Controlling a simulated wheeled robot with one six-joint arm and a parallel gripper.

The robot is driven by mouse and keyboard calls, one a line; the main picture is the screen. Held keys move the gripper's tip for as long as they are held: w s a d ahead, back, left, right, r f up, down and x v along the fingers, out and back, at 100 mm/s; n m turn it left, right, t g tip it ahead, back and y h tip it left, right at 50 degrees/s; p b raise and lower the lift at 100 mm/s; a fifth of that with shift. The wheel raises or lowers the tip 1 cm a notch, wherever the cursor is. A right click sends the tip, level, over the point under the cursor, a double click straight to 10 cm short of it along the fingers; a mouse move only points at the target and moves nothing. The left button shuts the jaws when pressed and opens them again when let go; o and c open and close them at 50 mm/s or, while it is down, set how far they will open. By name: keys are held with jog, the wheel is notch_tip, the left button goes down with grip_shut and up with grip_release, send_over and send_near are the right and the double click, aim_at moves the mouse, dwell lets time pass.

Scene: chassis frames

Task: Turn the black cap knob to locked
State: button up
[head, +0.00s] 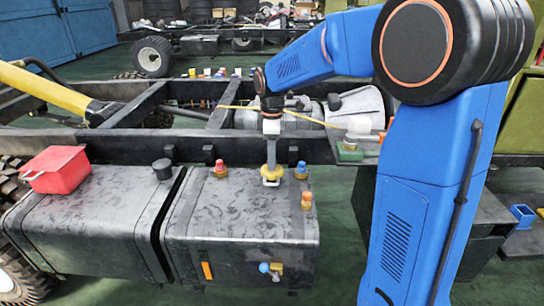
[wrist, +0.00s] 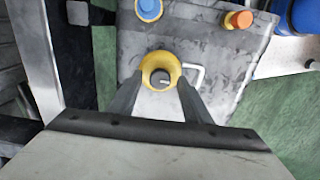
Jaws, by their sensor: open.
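My gripper (head: 270,168) points down over the top of the right-hand dark tank. In the wrist view its two fingers (wrist: 158,92) are apart, one on each side of a yellow collar (wrist: 147,64) with a small dark round centre (wrist: 160,77). That centre may be the black cap knob; its lock position cannot be read. Another black cap (head: 162,168) stands on the left-hand tank.
Around the gripper on the right tank (head: 235,215) are a red cap (head: 220,166), a blue-topped cap (head: 301,168) and an orange cap (head: 307,196). A blue-handled valve (head: 265,268) is on its front. A red box (head: 58,170) sits on the left tank. The chassis rail (head: 120,147) runs behind.

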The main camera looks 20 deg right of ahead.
jog(key=c, duration=1.1)
jog(key=shift+m, duration=0.3)
jog(key=m, duration=0.3)
jog(key=shift+m, duration=0.3)
jog(key=m, duration=0.4)
jog(key=shift+m, duration=0.3)
jog(key=m, duration=0.9)
